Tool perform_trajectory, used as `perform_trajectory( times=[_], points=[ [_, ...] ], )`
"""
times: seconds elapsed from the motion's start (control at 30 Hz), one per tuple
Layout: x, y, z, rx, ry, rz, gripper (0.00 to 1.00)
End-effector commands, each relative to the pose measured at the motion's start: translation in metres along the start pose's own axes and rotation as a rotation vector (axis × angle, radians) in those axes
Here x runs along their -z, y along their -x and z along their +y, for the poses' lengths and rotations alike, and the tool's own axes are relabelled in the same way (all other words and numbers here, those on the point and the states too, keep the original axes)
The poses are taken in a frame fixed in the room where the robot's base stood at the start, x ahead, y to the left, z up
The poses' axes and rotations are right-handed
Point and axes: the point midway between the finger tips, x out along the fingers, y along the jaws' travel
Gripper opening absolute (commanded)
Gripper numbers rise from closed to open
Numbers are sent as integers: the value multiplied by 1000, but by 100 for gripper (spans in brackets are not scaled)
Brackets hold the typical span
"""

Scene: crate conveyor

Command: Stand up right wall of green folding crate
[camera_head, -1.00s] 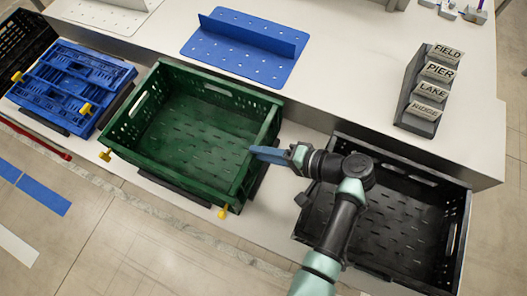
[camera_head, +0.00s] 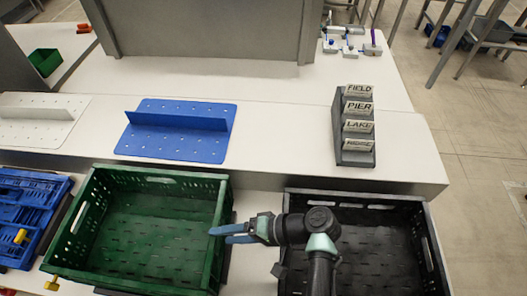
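The green folding crate (camera_head: 160,179) stands at the left of centre in the head view. Its right wall (camera_head: 217,262) appears upright, as do its far and left walls. A yellow clip (camera_head: 51,284) shows at its near left corner. My gripper (camera_head: 216,235) comes in from the right, with its blue fingertips over the top edge of the right wall. Whether they touch it, and whether the fingers are apart or together, I cannot tell. The near side of the crate is partly cut off by the frame.
A black crate (camera_head: 425,235) stands to the right, under my arm. Folded blue crates (camera_head: 30,195) lie at the left. Behind are a blue perforated plate (camera_head: 180,146), a white plate (camera_head: 40,120) and a dark rack with word labels (camera_head: 355,157).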

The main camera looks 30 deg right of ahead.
Motion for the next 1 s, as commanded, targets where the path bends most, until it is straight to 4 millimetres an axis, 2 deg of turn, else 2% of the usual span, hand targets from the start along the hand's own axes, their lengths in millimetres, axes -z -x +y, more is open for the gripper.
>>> perform_trajectory(
  times=[0.3,0.5,0.7,1.0],
  points=[
    [0,67,2,1,0,6,57],
    [0,103,1,3,-1,5,57],
    [0,119,0,3,-1,5,57],
    [0,120,0,4,0,3,57]
  ],
)
